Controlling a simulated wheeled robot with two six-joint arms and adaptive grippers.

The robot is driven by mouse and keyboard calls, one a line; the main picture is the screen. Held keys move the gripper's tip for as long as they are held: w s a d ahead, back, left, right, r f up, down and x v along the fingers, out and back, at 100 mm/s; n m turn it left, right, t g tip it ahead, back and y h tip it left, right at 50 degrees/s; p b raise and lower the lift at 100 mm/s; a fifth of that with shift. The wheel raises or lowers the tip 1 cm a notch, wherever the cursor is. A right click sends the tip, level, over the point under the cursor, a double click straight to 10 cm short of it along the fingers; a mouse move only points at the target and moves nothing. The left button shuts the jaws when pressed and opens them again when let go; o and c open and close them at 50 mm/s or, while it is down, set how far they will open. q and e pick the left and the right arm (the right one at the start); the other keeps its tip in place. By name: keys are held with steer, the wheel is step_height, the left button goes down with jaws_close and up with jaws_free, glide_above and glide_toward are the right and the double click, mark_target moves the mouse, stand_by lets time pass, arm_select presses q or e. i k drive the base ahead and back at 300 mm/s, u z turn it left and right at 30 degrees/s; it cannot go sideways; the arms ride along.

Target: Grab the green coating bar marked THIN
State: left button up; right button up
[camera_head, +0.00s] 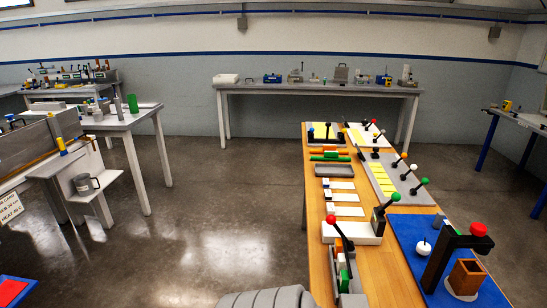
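Several slim orange and green bars lie side by side near the far left part of the wooden bench. A green bar (328,159) is on the near side of this group, and an orange bar (330,150) is just beyond it. They are small in this view and no marking can be read, so I cannot tell which one says THIN. Neither of my grippers is in view. A grey rounded part of mine shows at the bottom edge, well short of the bars.
The wooden bench (316,225) runs away from me. It holds a dark grey tray (335,171), white cards (343,197), a red-knobbed lever (331,219) and a blue mat (408,238) with a black stand. Clear floor (230,215) lies left of it.

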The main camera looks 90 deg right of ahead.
mark_target(332, 156)
steer(key=i, duration=0.4)
steer(key=z, duration=2.2)
steer(key=i, duration=2.4)
steer(key=z, duration=0.9)
steer(key=i, duration=0.55)
steer(key=z, duration=2.95)
